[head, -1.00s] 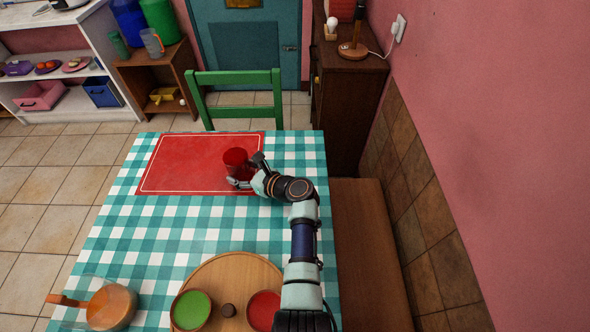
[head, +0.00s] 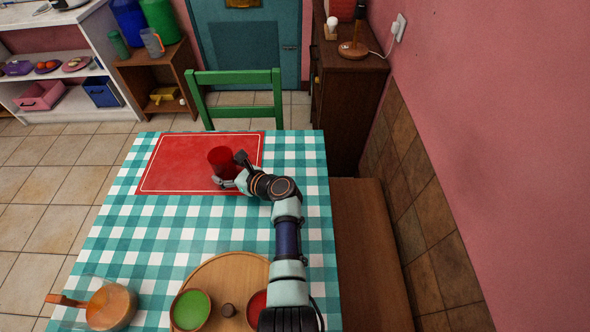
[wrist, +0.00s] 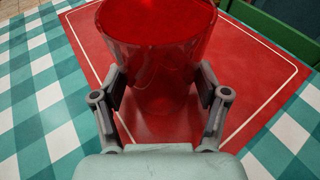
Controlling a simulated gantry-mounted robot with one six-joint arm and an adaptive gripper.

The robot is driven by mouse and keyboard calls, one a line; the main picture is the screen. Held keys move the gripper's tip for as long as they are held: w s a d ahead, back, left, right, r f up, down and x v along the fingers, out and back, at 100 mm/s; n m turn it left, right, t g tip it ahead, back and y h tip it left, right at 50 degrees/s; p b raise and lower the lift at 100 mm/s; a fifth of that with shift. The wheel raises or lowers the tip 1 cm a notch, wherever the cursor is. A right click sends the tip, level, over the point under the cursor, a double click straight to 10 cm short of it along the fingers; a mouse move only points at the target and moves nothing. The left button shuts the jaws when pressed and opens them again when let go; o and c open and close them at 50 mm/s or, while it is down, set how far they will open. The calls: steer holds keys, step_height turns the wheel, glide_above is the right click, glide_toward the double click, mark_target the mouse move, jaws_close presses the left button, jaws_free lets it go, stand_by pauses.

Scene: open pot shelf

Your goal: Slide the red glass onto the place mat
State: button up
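The red glass (head: 221,160) is a see-through red tumbler. It stands upright on the right part of the red place mat (head: 175,165), which has a thin white border line. My gripper (head: 229,170) reaches it low down from the right front. In the wrist view, the glass (wrist: 155,50) stands between the two finger pads of my gripper (wrist: 160,87). The pads lie against its lower sides, so the gripper looks shut on it. The mat (wrist: 250,65) shows around and through the glass. The exact pad contact is partly hard to see through it.
The table has a teal and white checked cloth (head: 150,230). A round wooden board (head: 235,270) at the front holds a green bowl (head: 190,310), a red bowl and a small brown item. An orange-handled jug (head: 110,306) stands front left. A green chair (head: 240,78) stands behind.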

steer(key=o, duration=0.3)
steer(key=v, duration=1.2)
steer(key=shift+r, duration=0.1)
